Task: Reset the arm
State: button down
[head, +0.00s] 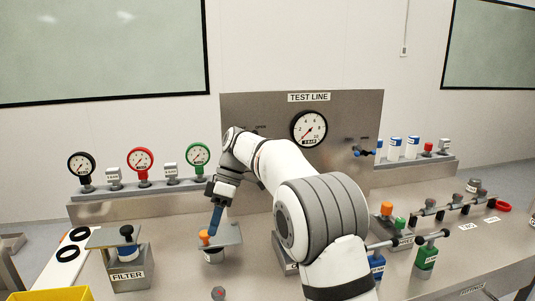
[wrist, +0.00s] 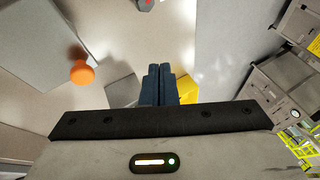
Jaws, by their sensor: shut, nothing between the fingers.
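My gripper (head: 216,224) is at the end of my white arm, low over the steel bench (head: 330,237) at the middle left. Its blue fingers are shut and empty. In the head view the fingertips appear just above an orange knob (head: 204,237) on a small vessel with a square plate. There the orange knob (wrist: 81,72) lies to the left, apart from the fingers. My arm hides part of the bench middle.
A filter block (head: 128,272) with a dark knob stands left. Three gauges (head: 140,163) line the back ledge. The TEST LINE panel (head: 255,110) rises behind my arm. Green (head: 427,258) and blue fittings stand right. A yellow bin (head: 50,294) is front left.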

jog(key=s+d+m+t+h, duration=0.1)
jog(key=s+d+m+t, duration=0.1)
jog(key=s+d+m, duration=0.55)
jog(key=s+d+m+t, duration=0.3)
jog(key=s+d, duration=0.1)
jog(key=d, duration=0.6)
jog(key=s+d+f+m+t+h, duration=0.1)
jog(key=s+d+f+m, duration=0.2)
jog(key=s+d+m, duration=0.1)
jog(key=s+d+f+m+t+h, duration=0.1)
jog(key=s+d+f+m, duration=0.3)
jog(key=s, duration=0.5)
jog(key=shift+s+d+f+t, duration=0.15)
jog(key=shift+s+d+t, duration=0.2)
jog(key=shift+d, duration=0.8)
